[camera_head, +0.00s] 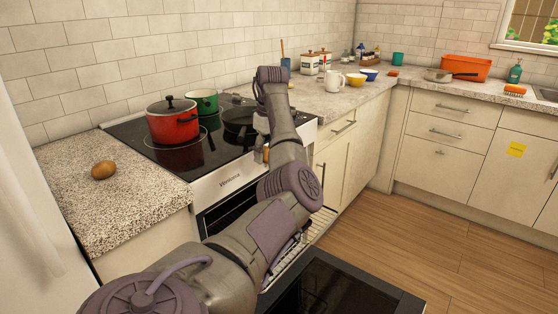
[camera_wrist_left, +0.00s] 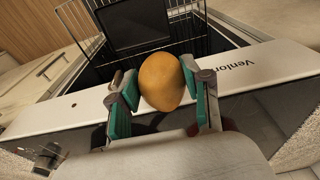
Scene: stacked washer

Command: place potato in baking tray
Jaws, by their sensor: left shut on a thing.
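My left gripper (camera_wrist_left: 160,82) is shut on a brown potato (camera_wrist_left: 161,81), with a teal-padded finger on each side of it. In the head view my left arm reaches over the front of the stove and largely hides the gripper. The wrist view shows the potato above the oven's front panel (camera_wrist_left: 225,80). Beyond it are wire rack bars (camera_wrist_left: 188,20) and a dark flat rectangle (camera_wrist_left: 135,24); I cannot tell whether that is the baking tray or door glass. A second potato (camera_head: 103,170) lies on the left speckled counter. My right gripper is not in view.
The oven door (camera_head: 345,288) is open, lowered over the floor, with a wire rack (camera_head: 290,262) partly hidden by my arm. A red pot (camera_head: 172,125), a green pot (camera_head: 204,102) and a dark pan (camera_head: 238,122) stand on the stove. Wooden floor (camera_head: 420,240) at right is clear.

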